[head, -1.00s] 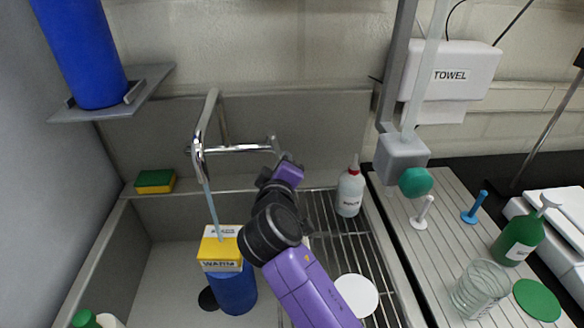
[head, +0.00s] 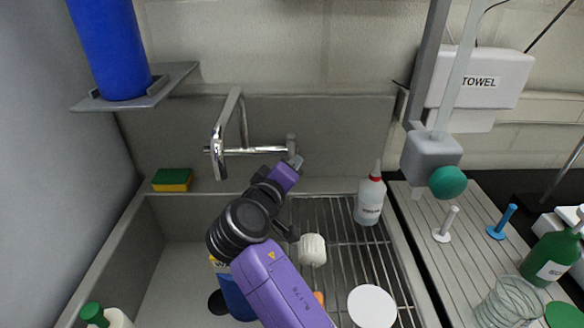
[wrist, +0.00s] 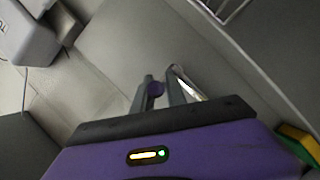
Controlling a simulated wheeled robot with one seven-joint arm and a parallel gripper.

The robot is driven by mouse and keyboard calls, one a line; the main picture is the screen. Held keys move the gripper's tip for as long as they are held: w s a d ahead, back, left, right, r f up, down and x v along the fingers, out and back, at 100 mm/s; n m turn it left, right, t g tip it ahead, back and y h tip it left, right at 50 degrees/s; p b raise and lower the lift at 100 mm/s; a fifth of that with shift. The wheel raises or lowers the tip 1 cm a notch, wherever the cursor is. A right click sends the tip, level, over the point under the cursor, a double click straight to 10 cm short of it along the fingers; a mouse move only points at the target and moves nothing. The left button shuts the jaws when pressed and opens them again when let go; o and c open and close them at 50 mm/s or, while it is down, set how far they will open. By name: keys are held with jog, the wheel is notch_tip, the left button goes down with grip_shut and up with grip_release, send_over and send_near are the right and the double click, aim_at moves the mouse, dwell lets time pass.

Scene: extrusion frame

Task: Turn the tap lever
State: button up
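The chrome tap (head: 232,150) stands at the back of the sink, with its spout on the left and a crossbar running right. My gripper (head: 294,160) is at that right end, close to the lever; contact is unclear in the head view. In the wrist view, my gripper's fingers (wrist: 162,76) show a narrow gap, with nothing clearly held between them. A shiny chrome piece (wrist: 190,86) lies just right of the right finger. No water stream shows below the spout.
A sponge (head: 172,180) sits on the left ledge. A brush lies on the rack.

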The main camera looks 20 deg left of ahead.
jog(key=o, duration=0.4)
jog(key=shift+a, duration=0.1)
jog(key=b+v, duration=0.1)
jog(key=v, duration=0.6)
jog(key=shift+s, duration=0.4)
jog(key=shift+r, duration=0.1)
